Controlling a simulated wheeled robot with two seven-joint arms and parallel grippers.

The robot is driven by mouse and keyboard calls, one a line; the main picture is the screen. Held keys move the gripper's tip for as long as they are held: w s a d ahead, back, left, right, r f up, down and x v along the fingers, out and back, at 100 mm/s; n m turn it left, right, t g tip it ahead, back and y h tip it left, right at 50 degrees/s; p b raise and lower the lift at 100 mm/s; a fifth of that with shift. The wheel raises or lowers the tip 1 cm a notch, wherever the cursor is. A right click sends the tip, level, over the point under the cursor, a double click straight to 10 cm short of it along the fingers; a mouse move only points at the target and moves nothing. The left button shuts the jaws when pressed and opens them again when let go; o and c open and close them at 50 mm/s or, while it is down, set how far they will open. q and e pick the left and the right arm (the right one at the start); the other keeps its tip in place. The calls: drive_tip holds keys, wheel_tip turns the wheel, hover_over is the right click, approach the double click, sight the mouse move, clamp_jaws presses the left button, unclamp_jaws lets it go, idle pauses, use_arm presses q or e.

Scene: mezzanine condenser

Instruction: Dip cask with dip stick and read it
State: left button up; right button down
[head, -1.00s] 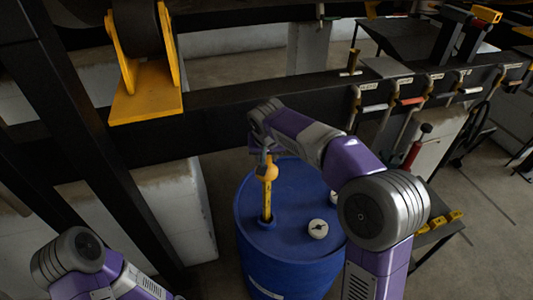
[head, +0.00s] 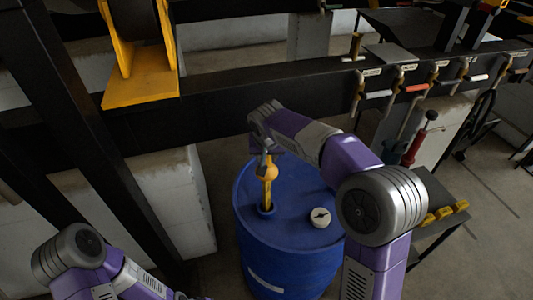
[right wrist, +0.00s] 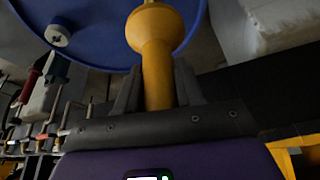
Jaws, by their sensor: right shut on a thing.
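The cask is a blue drum (head: 290,262) standing upright in the middle of the head view; its top also shows in the right wrist view (right wrist: 100,35). The yellow dip stick (head: 267,195) stands upright in the opening at the left of the drum's top, its lower part hidden inside. No reading can be made out. My left arm (head: 100,265) is at the lower left; its gripper is outside the frame.
A pale round cap (head: 320,217) sits on the drum's top. Behind runs a black beam (head: 270,105) with several hanging tools. A yellow bracket (head: 140,80) is at upper left. A dark stand with yellow pieces (head: 445,213) is on the right.

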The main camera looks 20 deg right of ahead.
sight(267, 192)
use_arm(q)
wheel_tip(267, 192, down, 15)
drive_tip(key=b, duration=1.4)
use_arm(e)
drive_tip(key=shift+f, duration=9.3)
use_arm(q)
drive_tip(key=shift+r, duration=0.1)
